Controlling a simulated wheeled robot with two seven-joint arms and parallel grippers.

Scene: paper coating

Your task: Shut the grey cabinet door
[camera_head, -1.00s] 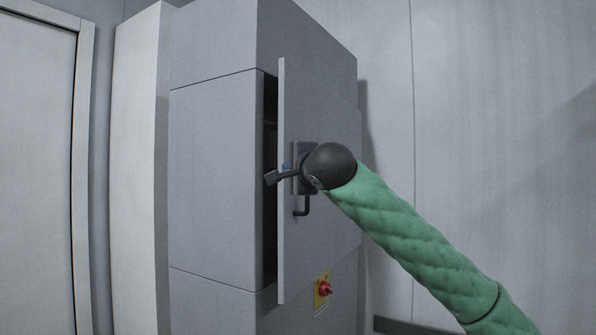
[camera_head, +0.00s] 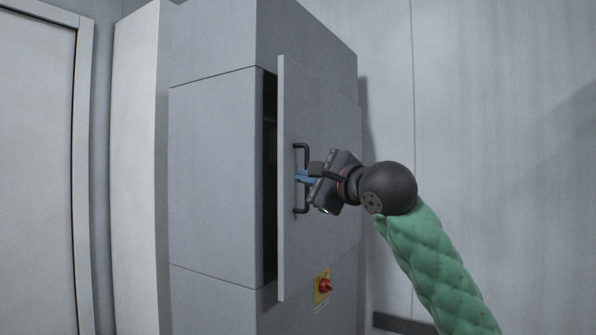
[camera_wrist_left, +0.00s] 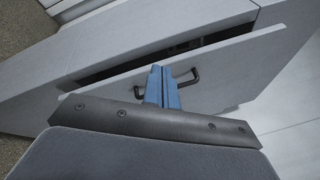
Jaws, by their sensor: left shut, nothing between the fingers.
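The grey cabinet door (camera_head: 318,112) stands ajar, with a dark gap (camera_head: 270,215) between its near edge and the cabinet body (camera_head: 215,170). A black bar handle (camera_head: 301,209) is on its outer face and also shows in the left wrist view (camera_wrist_left: 194,76). My left gripper (camera_head: 303,176) is shut and empty, its blue fingers pointing at the door by the handle. In the left wrist view the shut fingers (camera_wrist_left: 155,72) cover the middle of the handle. I cannot tell whether they touch the handle or the door. My right gripper is not in view.
A red knob on a yellow plate (camera_head: 323,288) sits below the handle. A pale panel (camera_head: 138,170) stands left of the cabinet and a white door (camera_head: 35,170) is at the far left. The wall (camera_head: 500,110) to the right is bare.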

